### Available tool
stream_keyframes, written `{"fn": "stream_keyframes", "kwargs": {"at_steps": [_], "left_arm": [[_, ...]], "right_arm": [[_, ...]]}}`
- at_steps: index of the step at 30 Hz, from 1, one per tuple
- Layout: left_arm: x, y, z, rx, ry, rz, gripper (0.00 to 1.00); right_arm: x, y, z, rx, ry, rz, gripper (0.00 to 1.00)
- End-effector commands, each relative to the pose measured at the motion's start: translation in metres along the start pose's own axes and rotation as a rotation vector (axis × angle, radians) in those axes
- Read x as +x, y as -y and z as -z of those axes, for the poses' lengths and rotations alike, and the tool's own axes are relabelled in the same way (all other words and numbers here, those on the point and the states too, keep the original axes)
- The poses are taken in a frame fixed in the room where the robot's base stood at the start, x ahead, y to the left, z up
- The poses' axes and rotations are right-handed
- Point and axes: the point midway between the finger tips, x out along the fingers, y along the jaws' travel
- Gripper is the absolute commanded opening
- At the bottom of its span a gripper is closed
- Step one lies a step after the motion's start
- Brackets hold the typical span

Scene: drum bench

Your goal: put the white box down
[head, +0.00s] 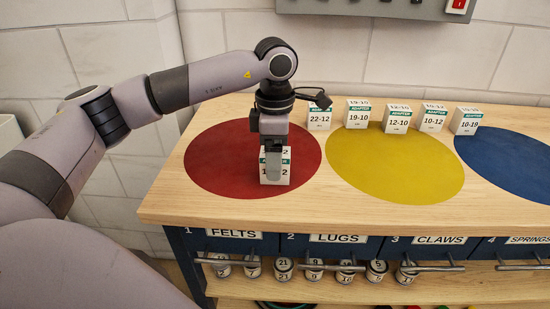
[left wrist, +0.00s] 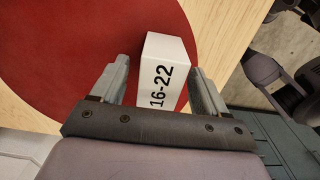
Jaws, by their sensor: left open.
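The white box (head: 275,178) stands on the red disc (head: 215,160) of the bench top, near the disc's right front part. In the left wrist view the white box (left wrist: 168,65) shows the label 16-22. My left gripper (head: 273,165) is over it, pointing down, and hides part of it in the head view. In the left wrist view the fingers of the left gripper (left wrist: 160,78) are open, one on each side of the box, with a gap visible at the left finger. My right gripper is not in view.
Several white adapter boxes (head: 398,119) stand along the bench's back edge. A yellow disc (head: 395,165) and a blue disc (head: 510,160) lie to the right, mostly clear. Drawers with bar handles (head: 330,264) and a shelf of numbered cans (head: 283,268) are below.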

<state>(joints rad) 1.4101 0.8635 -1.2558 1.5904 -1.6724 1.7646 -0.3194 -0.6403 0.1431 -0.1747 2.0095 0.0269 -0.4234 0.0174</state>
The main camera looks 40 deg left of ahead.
Motion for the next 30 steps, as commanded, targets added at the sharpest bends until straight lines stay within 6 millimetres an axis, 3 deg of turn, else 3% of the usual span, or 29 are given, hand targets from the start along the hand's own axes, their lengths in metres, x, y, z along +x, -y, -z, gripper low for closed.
{"fn": "stream_keyframes", "kwargs": {"at_steps": [9, 15, 21, 30], "left_arm": [[-0.07, 0.0, -0.001, 0.0, 0.003, -0.003, 0.74], [-0.101, 0.0, -0.001, 0.001, 0.002, -0.002, 0.74], [-0.111, 0.0, 0.0, 0.001, 0.0, 0.0, 0.74], [-0.111, 0.0, 0.0, 0.001, 0.0, 0.0, 0.74]], "right_arm": [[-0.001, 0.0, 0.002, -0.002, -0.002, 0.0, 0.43], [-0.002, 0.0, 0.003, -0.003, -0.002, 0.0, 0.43], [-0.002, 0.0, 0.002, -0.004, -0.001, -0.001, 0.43], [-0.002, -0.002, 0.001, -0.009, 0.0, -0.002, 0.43]]}}
